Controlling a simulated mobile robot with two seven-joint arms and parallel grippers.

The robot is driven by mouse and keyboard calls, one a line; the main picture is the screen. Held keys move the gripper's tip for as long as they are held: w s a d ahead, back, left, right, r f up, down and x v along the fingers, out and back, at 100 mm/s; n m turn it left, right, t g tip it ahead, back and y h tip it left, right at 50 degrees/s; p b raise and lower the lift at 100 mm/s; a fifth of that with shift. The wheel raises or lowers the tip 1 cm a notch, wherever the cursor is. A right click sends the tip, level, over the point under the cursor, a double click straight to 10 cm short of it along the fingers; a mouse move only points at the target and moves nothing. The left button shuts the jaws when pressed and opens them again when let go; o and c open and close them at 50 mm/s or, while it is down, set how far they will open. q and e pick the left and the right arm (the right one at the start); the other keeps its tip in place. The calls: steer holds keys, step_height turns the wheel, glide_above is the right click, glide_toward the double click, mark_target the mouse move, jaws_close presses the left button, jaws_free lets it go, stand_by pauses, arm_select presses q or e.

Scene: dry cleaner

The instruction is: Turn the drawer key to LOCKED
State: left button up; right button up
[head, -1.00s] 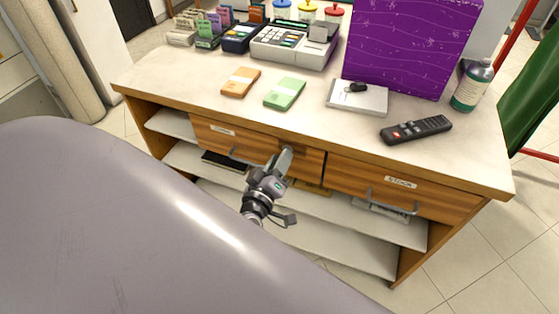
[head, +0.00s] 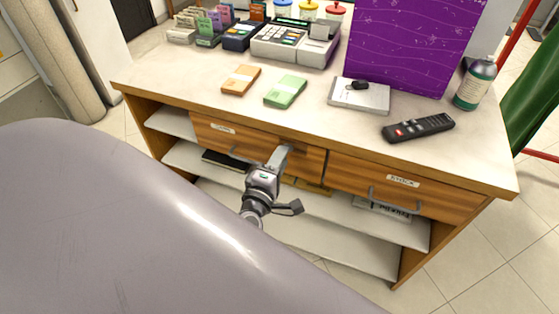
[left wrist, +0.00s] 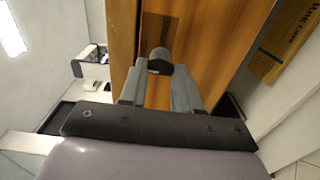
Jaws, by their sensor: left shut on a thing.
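The left drawer (head: 215,133) of the wooden counter is closed and has a white label. My left gripper (head: 283,152) is at the upper right of that drawer's front. In the left wrist view, its two fingers (left wrist: 160,82) are shut on the drawer key (left wrist: 160,66), a small dark and grey piece standing out from the wood front. A brownish plate (left wrist: 158,30) shows beside the key; its marking cannot be read. In the head view the fingers hide the key. I cannot tell the key's exact angle. My right gripper is out of view.
The right drawer (head: 400,190), labelled STOCK, is closed with a metal handle. Open shelves lie below. The counter top (head: 200,85) carries a cash register (head: 282,40), an orange pad (head: 241,80), a green pad (head: 286,91), a remote (head: 418,128) and a bottle (head: 475,83).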

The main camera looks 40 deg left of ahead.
arm_select(q)
steer(key=shift+n, duration=0.3)
steer(key=o, duration=1.1)
steer(key=shift+c, duration=0.2)
steer(key=shift+s, duration=0.1)
steer(key=v, duration=0.7)
steer(key=s+d+m+g+h+p, duration=0.6)
steer(key=s+m+p, duration=0.4)
steer(key=m, duration=1.3)
steer(key=shift+s+d+g, duration=0.2)
steer(key=shift+d+g, duration=0.3)
steer(key=shift+d, duration=0.45)
